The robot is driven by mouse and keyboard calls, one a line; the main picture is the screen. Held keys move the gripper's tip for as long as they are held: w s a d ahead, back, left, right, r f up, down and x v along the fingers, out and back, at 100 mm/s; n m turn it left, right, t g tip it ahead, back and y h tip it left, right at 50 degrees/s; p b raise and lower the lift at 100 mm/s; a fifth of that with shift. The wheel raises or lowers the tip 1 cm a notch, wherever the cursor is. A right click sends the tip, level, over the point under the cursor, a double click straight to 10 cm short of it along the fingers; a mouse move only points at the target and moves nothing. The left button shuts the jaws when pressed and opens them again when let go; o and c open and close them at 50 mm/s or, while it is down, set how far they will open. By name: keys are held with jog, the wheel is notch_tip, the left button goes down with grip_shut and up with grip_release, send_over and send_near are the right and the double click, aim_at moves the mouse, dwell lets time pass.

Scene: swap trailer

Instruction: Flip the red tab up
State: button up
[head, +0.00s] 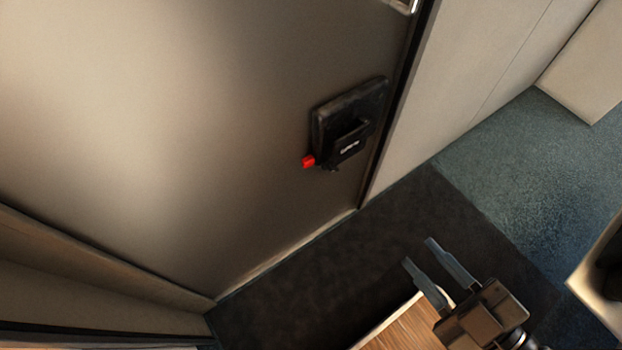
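The red tab (308,161) is small and sticks out at the lower left of a black latch box (350,118). The box is mounted on a large grey-beige door panel, near its right edge. My gripper (419,252) is at the lower right of the head view, below and to the right of the tab and well apart from it. Its two fingers are spread with a clear gap, and nothing is between them.
The door panel (170,120) fills the left and middle. A wall (480,70) stands to its right. Dark floor mat (310,270) and blue-grey carpet (530,170) lie below. A wooden surface (405,325) is beside my gripper, and a pale-edged object (597,270) is at the right edge.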

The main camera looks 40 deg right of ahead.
jog(key=w+f+n+t+b, duration=0.1)
jog(key=w+f+n+b, duration=0.1)
jog(key=f, duration=0.2)
jog(key=w+f+n+t+b, duration=0.1)
jog(key=f+n+b, duration=0.1)
jog(key=f, duration=0.2)
jog(key=w+f+n+b, duration=0.2)
jog(key=f+n, duration=0.1)
jog(key=f, duration=0.1)
jog(key=shift+w+a+f+t+h+b, duration=0.2)
jog(key=shift+w+t+h+b, duration=0.1)
jog(key=shift+t+h, duration=0.1)
grip_shut()
jog(key=w+d+f+n+t+b, duration=0.1)
jog(key=w+f+n+t+b, duration=0.2)
jog(key=w+f+n+b, duration=0.6)
jog(key=w+d+f+n+t+y+b, duration=0.1)
jog(key=w+f+n+t+b, duration=0.3)
jog(key=w+f+n+b, duration=0.4)
jog(key=shift+w+d+f+n+b, duration=0.4)
jog(key=shift+d+f+n+b, duration=0.35)
jog(key=shift+f+n, duration=2.15)
jog(key=shift+r+n, duration=0.5)
